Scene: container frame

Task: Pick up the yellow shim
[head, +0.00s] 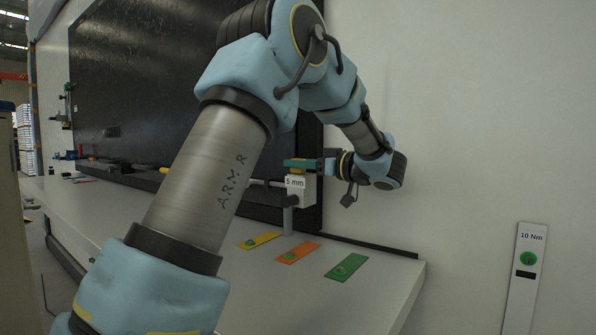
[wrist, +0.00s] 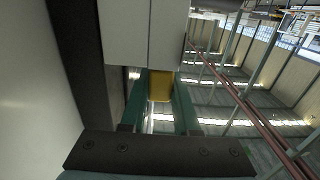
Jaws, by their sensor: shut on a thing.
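The yellow shim (wrist: 160,87) shows in the wrist view as a small yellow block between the two green fingers of my gripper (wrist: 160,100). The fingers are shut on it. Its far end is close to a white block (wrist: 140,35); I cannot tell whether they touch. In the head view my gripper (head: 298,163) is level, just above the white block labelled "5 mm" (head: 295,183). Only a little yellow shows at the fingers there.
Yellow (head: 265,238), orange (head: 303,250) and green (head: 352,265) plates with green round marks lie on the grey bench (head: 385,290). A dark panel (head: 140,80) stands behind. A post marked "10 Nm" (head: 526,285) stands right. A dark upright edge (wrist: 80,70) is left in the wrist view.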

